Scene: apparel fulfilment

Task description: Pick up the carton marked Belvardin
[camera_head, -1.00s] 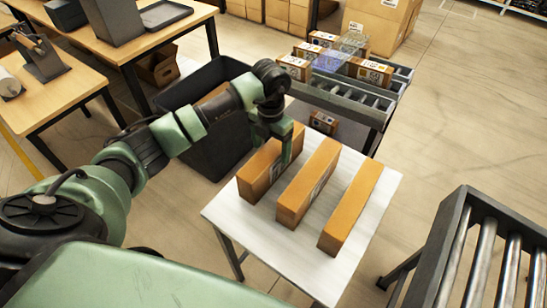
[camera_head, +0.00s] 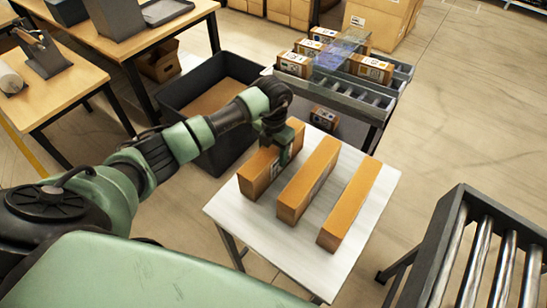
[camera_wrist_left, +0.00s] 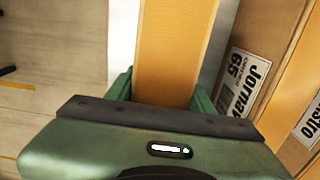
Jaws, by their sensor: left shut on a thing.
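Three long brown cartons stand side by side on a small white table (camera_head: 233,212). My left gripper (camera_head: 284,150) is shut on the leftmost carton (camera_head: 256,174), gripping its sides from above. In the left wrist view this carton (camera_wrist_left: 175,45) runs between the fingers of the gripper (camera_wrist_left: 163,92), and no label on it can be read. The middle carton (camera_head: 308,182) has a label reading roughly "Jornan" and "65" in the wrist view (camera_wrist_left: 270,60). The right carton (camera_head: 350,205) shows a partly cut-off label ending in "stro". The name Belvardin is not readable on any carton.
A dark bin (camera_head: 190,98) stands behind my left arm. Behind the table, a grey roller rack (camera_head: 350,97) holds several small labelled boxes. Another roller conveyor (camera_head: 480,250) stands at the right. Wooden workbenches (camera_head: 160,40) are at the upper left.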

